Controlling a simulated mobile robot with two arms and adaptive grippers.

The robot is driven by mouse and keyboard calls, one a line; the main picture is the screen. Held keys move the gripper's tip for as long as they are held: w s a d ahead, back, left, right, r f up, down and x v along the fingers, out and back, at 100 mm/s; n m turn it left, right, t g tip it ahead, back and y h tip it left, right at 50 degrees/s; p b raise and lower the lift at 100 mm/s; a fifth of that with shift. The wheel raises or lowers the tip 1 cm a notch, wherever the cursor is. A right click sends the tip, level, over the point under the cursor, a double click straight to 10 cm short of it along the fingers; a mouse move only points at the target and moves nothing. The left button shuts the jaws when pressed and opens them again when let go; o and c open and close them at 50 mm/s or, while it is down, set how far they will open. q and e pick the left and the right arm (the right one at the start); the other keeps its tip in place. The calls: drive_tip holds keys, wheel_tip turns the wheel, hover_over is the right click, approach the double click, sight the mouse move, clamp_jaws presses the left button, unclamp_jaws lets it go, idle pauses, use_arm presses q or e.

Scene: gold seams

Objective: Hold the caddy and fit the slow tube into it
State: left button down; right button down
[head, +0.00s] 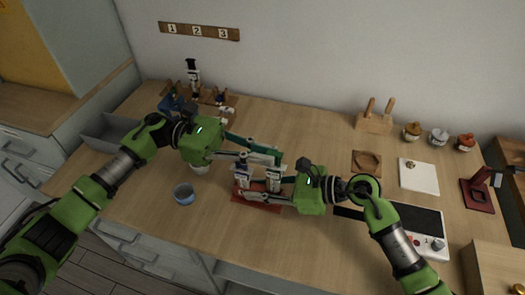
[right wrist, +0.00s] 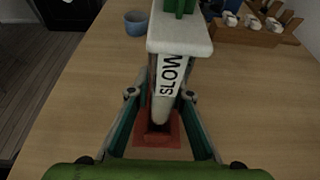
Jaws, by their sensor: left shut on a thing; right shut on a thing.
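The red caddy (head: 258,207) stands on the table at the centre of the head view, and its red base shows in the right wrist view (right wrist: 144,139). The slow tube (right wrist: 167,80), pale with a white block-shaped top and a SLOW label, stands about upright over the caddy; it is small in the head view (head: 273,179). Its lower end is at the caddy; I cannot tell whether it is seated. My left gripper (head: 262,158) is shut on the slow tube near its top. My right gripper (head: 257,189) is shut on the caddy, low, from the right.
A blue cup (head: 184,194) stands left of the caddy. A wooden rack (right wrist: 240,32) with several white-topped items stands behind. A dark panel (head: 417,222) lies to the right. A wooden holder (head: 374,123) and small pots stand at the back. The front left table is clear.

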sight(241, 168)
use_arm(q)
drive_tip(key=shift+f, duration=1.85)
idle(1.9)
drive_tip(key=c, duration=2)
unclamp_jaws()
drive_tip(key=shift+f, duration=0.2)
drive_tip(key=shift+v, duration=2.55)
drive_tip(key=v, duration=1.2)
drive_tip(key=shift+w, duration=0.1)
